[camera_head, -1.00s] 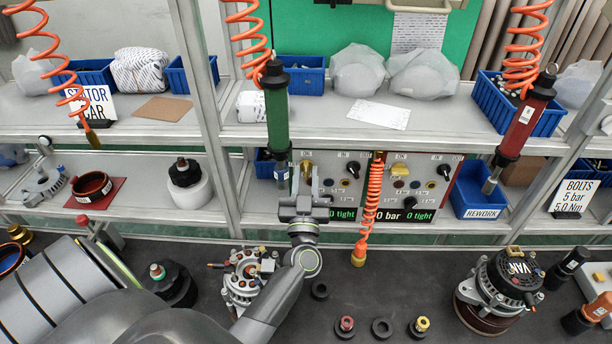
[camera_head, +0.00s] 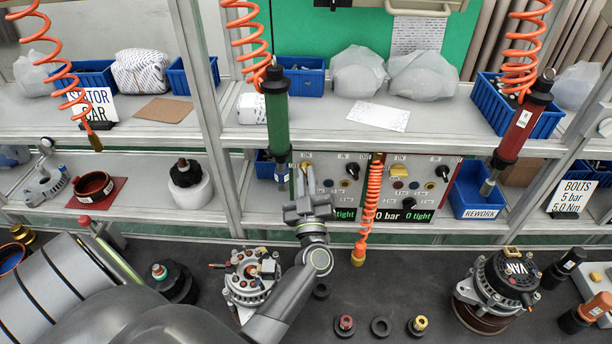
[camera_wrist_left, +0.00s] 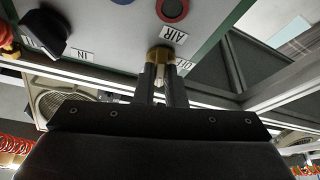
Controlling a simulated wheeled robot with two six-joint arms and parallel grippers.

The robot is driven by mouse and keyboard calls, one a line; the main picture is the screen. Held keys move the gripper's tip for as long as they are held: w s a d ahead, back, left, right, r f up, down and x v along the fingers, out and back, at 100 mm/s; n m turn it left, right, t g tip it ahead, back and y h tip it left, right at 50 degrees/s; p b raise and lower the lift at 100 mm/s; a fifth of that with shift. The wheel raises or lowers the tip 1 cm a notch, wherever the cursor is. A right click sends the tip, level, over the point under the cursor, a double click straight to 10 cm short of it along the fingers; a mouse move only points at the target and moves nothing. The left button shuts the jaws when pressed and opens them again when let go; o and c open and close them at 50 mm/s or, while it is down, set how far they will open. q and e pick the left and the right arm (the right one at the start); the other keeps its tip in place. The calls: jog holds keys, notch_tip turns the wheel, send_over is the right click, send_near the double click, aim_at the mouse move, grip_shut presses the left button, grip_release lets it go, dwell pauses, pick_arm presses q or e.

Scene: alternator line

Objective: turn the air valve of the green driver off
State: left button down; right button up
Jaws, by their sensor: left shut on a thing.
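The green driver (camera_head: 277,112) hangs upright in front of the left control panel (camera_head: 327,184). The panel's air valve is a small brass knob, seen in the left wrist view (camera_wrist_left: 159,54) beside an AIR label. My left gripper (camera_head: 305,173) reaches up to the panel, just right of the driver's tip. In the left wrist view its two fingers (camera_wrist_left: 162,76) are shut on the brass knob, one on each side. The fingers hide much of the knob in the head view. My right gripper is not in view.
A red driver (camera_head: 524,130) hangs at the right. An orange coiled hose (camera_head: 373,205) hangs close right of my left gripper. Alternators stand on the dark bench, one (camera_head: 249,279) near my left forearm and one (camera_head: 497,282) farther right. A shelf edge runs above the panels.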

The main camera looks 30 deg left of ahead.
pick_arm(q)
jog(key=n+g, duration=0.1)
jog(key=n, duration=0.1)
jog(key=n+g+y+p, duration=0.1)
jog(key=n, duration=0.2)
jog(key=shift+w+d+r, duration=0.1)
jog(key=shift+r, duration=0.05)
jog(key=n+g, duration=0.1)
jog(key=n, duration=0.1)
jog(key=n+g+p, duration=0.1)
jog(key=n, duration=0.1)
jog(key=shift+r+n+y, duration=0.1)
jog(key=shift+n+y, duration=0.3)
jog(key=n+g+p, duration=0.1)
jog(key=n, duration=0.3)
jog(key=shift+g+p, duration=0.3)
jog(key=shift+p, duration=0.05)
jog(key=shift+n+g+h+p, duration=0.5)
jog(key=shift+n+p, duration=0.05)
jog(key=shift+n, duration=1.05)
jog(key=c, duration=1.5)
grip_release()
